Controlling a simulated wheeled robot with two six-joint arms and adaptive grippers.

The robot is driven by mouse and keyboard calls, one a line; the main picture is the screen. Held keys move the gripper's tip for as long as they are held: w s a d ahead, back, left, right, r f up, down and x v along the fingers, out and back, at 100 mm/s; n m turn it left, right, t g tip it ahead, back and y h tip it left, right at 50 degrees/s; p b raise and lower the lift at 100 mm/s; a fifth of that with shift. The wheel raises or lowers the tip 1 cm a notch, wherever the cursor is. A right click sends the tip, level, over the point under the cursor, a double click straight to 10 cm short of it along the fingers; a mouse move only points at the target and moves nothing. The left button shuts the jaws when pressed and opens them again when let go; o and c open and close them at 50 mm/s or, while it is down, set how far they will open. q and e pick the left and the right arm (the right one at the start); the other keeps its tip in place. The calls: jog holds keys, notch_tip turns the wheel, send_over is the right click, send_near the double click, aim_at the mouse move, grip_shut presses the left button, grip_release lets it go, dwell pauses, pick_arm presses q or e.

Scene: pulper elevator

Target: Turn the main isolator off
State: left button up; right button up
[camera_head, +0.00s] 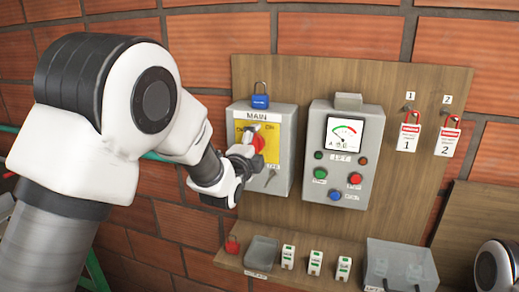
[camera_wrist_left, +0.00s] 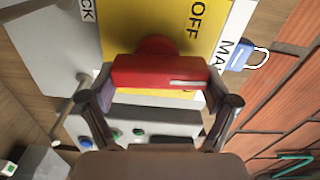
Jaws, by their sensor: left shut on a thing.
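The main isolator is a grey box (camera_head: 285,180) with a yellow plate (camera_head: 241,131) under the label MAIN. Its red handle (camera_head: 258,143) is partly hidden behind my left gripper (camera_head: 246,152). In the left wrist view, the red handle (camera_wrist_left: 160,72) lies between the two fingers of my left gripper (camera_wrist_left: 160,88), which is shut on it. The word OFF shows on the yellow plate (camera_wrist_left: 118,30) beyond the handle. I cannot tell which position the handle points to. My right gripper is out of view.
A blue padlock (camera_head: 260,99) sits on top of the isolator box. The lift control box (camera_head: 372,130) with a meter is to the right. Tags 1 (camera_head: 408,136) and 2 (camera_head: 447,140) hang on the board.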

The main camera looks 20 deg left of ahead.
pick_arm(q)
jog(key=n+b, duration=0.3)
jog(key=n, duration=0.1)
jog(key=shift+a+f+b, duration=0.15)
jog(key=shift+b, duration=0.2)
jog(key=n+b, duration=0.2)
jog(key=n, duration=0.1)
jog(key=n+b, duration=0.1)
jog(key=shift+a+f+n, duration=0.15)
jog(key=shift+f+n, duration=0.1)
jog(key=shift+n, duration=0.15)
jog(key=n+b, duration=0.2)
jog(key=n, duration=0.1)
jog(key=n+b, duration=0.1)
jog(key=shift+a+f, duration=0.3)
jog(key=shift+s+n+b, duration=0.1)
jog(key=shift+n+b, duration=0.9)
jog(key=shift+n, duration=1.1)
jog(key=o, duration=0.9)
jog(key=shift+r, duration=0.1)
jog(key=shift+d+r, duration=0.15)
jog(key=shift+d, duration=0.05)
jog(key=shift+r, duration=0.1)
